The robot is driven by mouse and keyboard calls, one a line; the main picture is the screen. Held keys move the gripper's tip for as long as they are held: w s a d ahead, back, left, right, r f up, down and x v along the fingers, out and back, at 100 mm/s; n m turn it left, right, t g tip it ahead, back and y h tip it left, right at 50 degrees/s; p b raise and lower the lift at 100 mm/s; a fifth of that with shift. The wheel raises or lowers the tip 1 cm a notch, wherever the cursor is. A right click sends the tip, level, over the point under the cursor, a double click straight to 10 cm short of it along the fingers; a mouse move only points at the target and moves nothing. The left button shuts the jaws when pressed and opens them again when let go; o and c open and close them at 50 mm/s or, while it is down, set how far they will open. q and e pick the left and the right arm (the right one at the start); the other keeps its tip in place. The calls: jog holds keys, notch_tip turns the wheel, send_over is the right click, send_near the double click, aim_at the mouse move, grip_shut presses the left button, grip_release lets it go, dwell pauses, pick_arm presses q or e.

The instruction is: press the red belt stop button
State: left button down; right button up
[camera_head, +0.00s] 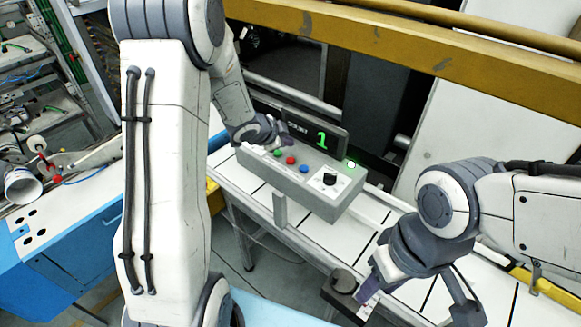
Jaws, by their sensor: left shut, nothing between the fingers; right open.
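The red belt stop button (291,160) is on the top of a grey control box (322,205). A green button (277,152) sits to its left and a blue button (304,169) to its right. My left gripper (280,140) is shut and empty, just above and behind the green and red buttons; I cannot tell whether it touches the box. My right gripper (368,296) is open at the lower right, near a dark round part on a small stand, away from the box.
A black knob (329,179) and a display (321,138) showing a green 1 are on the box. A yellow beam (420,40) crosses behind. White panels (300,240) run under the box. A blue cabinet (75,235) stands at the left.

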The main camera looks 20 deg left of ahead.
aim_at(287, 161)
pick_arm(q)
jog(key=shift+f+b, duration=1.15)
jog(key=shift+f, duration=0.7)
pick_arm(e)
jog(key=shift+f, duration=1.75)
pick_arm(q)
jog(key=shift+f+b, duration=0.3)
jog(key=shift+f, duration=0.1)
pick_arm(e)
jog(key=shift+f, duration=0.3)
pick_arm(q)
jog(key=shift+f+b, duration=0.45)
jog(key=shift+f, duration=0.1)
pick_arm(e)
jog(key=shift+f, duration=0.45)
jog(key=shift+r, duration=0.1)
pick_arm(q)
jog(key=shift+r+p, duration=0.95)
pick_arm(e)
jog(key=shift+r, duration=0.85)
pick_arm(q)
jog(key=shift+r, duration=0.1)
pick_arm(e)
jog(key=shift+r, duration=0.1)
pick_arm(q)
notch_tip(287, 161, up, 5)
jog(key=p, duration=0.5)
pick_arm(e)
notch_tip(287, 161, up, 5)
jog(key=shift+f, duration=0.1)
